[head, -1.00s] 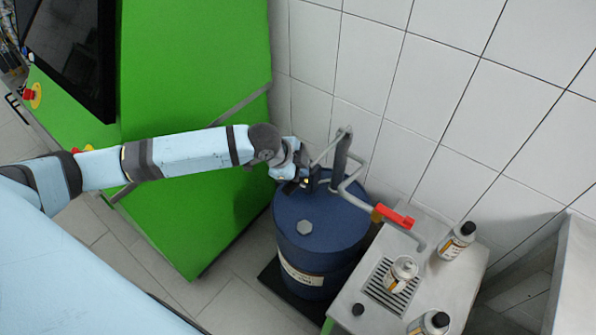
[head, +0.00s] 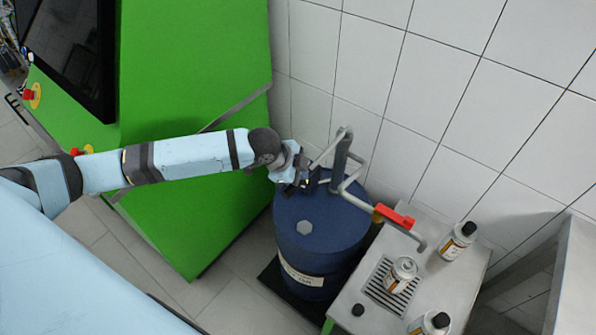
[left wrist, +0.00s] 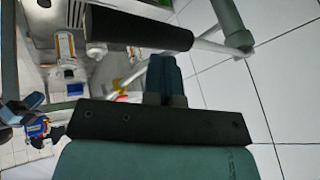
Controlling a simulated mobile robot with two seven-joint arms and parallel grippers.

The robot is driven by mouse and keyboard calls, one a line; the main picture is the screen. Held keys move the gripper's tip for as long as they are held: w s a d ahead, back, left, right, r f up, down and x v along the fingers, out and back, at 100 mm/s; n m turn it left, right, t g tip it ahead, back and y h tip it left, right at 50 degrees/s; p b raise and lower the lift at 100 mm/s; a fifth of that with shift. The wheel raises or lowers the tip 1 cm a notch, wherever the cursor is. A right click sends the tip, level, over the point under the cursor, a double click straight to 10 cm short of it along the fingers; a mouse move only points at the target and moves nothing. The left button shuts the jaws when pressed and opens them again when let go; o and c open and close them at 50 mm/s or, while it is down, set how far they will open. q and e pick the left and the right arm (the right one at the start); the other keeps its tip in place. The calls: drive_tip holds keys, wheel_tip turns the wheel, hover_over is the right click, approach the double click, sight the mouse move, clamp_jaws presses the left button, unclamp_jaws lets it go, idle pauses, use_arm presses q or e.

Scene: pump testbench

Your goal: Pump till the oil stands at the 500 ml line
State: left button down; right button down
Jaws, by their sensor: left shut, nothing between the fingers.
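The hand pump (head: 341,163) stands on a blue oil drum (head: 318,235). Its grey lever (head: 330,148) slopes down to my left gripper (head: 301,187). In the left wrist view, the shut fingers of my left gripper (left wrist: 166,75) are close to the lever's black grip (left wrist: 140,29), with nothing between them; I cannot tell whether they touch it. The pump's pipe has a red valve handle (head: 392,215) and ends above the bench. An uncapped bottle (head: 402,274) stands on the grille. Its oil level is too small to read. My right gripper is not in view.
Two black-capped bottles (head: 458,241) (head: 430,324) stand on the metal bench (head: 345,290), and a loose black cap (head: 358,309) lies near its left edge. A green cabinet (head: 200,80) stands left of the drum, and a tiled wall (head: 440,90) closes the back.

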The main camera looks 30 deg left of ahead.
use_arm(q)
drive_tip(key=shift+s+f+b, duration=0.2)
drive_tip(key=shift+f+b, duration=0.25)
drive_tip(key=shift+f, duration=1.1)
drive_tip(key=shift+s+f+b, duration=0.15)
drive_tip(key=shift+f+b, duration=0.25)
drive_tip(key=shift+f, duration=1.1)
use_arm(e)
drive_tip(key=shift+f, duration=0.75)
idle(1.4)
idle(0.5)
